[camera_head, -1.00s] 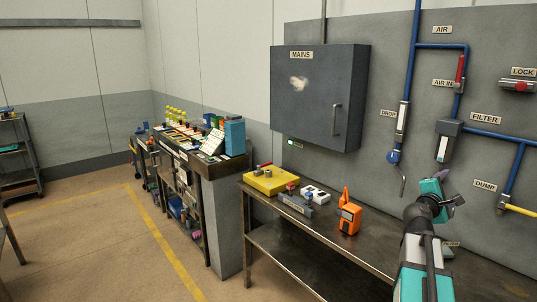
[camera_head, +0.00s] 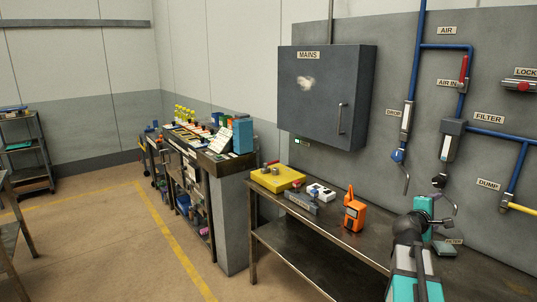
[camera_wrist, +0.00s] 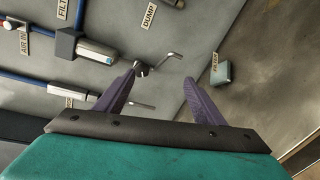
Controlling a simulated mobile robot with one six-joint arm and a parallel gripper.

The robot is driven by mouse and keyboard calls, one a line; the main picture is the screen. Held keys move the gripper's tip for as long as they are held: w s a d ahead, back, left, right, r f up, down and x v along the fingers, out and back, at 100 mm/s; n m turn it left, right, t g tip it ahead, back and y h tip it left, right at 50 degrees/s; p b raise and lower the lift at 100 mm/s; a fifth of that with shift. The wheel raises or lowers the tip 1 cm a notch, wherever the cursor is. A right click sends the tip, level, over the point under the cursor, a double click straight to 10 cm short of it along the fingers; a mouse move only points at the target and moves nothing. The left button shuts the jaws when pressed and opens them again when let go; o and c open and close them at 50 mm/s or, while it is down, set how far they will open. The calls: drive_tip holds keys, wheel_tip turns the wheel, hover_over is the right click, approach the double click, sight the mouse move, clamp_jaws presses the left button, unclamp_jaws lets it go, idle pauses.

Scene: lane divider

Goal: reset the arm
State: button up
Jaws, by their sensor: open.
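My gripper (camera_head: 446,201) is at the right of the head view, above the bench's right part and in front of the grey pipe panel. In the wrist view my gripper (camera_wrist: 160,82) shows two purple fingers spread apart with nothing between them. Its fingertips appear clear of the panel and bench. My teal and white arm runs down to the bottom edge of the head view.
The bench (camera_head: 285,238) holds a yellow block (camera_head: 278,178), an orange device (camera_head: 354,213) and a small grey-green box (camera_head: 444,248). Behind are the MAINS cabinet (camera_head: 325,95) and blue pipes (camera_head: 500,134). Open floor (camera_head: 120,250) lies left.

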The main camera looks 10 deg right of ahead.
drive_tip(key=s+a+f+m+g+y, duration=0.1)
drive_tip(key=a+f+m+g+y, duration=0.2)
drive_tip(key=a+f, duration=0.95)
drive_tip(key=a+f+m+g+y, duration=0.1)
drive_tip(key=a+f+m+y, duration=0.25)
drive_tip(key=a+f, duration=0.9)
drive_tip(key=s+a+f+m+g+y, duration=0.25)
drive_tip(key=s+a+f, duration=0.45)
drive_tip(key=a+f, duration=0.35)
drive_tip(key=s+a+f+m+g+y, duration=0.15)
drive_tip(key=s+a+f+y, duration=0.35)
drive_tip(key=a+f, duration=0.5)
drive_tip(key=s+f+n+g+b, duration=0.1)
drive_tip(key=s+f+g+b, duration=0.5)
drive_tip(key=s+f, duration=2)
drive_tip(key=s+b, duration=0.1)
drive_tip(key=b, duration=0.3)
drive_tip(key=shift+a+f+h, duration=0.25)
drive_tip(key=shift+a+h, duration=0.05)
drive_tip(key=shift+a, duration=0.1)
